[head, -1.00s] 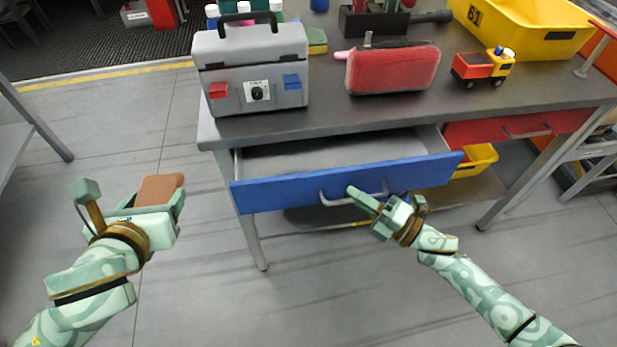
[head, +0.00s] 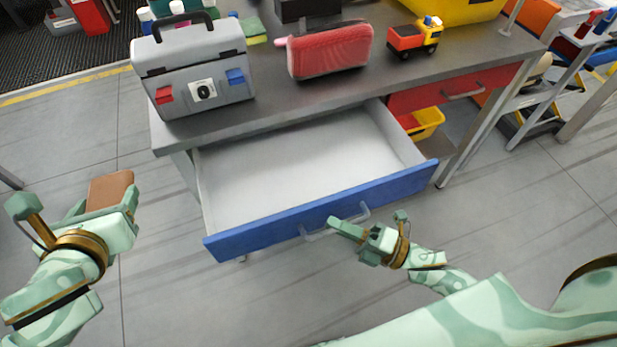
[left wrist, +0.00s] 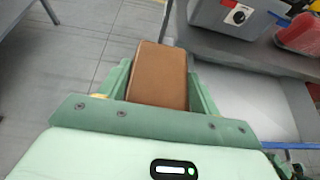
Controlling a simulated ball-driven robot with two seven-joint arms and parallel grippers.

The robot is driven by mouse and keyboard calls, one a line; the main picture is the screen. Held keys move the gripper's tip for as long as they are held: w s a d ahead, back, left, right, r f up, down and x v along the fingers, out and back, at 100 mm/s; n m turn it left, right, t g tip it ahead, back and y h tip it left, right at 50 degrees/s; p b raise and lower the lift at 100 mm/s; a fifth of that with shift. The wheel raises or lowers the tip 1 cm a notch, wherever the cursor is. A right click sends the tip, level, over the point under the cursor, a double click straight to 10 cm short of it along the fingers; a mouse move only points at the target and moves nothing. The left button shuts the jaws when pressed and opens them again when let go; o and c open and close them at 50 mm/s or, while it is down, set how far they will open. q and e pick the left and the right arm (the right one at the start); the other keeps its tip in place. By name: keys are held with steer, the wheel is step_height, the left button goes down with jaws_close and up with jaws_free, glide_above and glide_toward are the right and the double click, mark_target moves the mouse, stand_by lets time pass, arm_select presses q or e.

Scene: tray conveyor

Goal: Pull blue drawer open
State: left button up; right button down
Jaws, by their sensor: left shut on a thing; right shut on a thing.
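The blue drawer (head: 270,231) is pulled well out from under the grey table, and its white inside looks empty. Its grey handle (head: 352,216) is on the blue front. My right gripper (head: 345,228) is shut on the handle, its fingers partly covering it. My left gripper (head: 108,203) is shut on a brown block-like thing (head: 110,188), held in the air left of the drawer. The brown thing also shows between the fingers in the left wrist view (left wrist: 158,75).
On the table (head: 285,105) stand a grey toolbox (head: 195,75), a red case (head: 330,52) and a toy truck (head: 412,40). A shut red drawer (head: 450,88) is right of the blue one. Open floor lies in front.

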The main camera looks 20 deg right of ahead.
steer(key=c, duration=1.5)
jaws_free()
arm_select(q)
steer(key=shift+r, duration=0.15)
arm_select(e)
steer(key=v, duration=1.2)
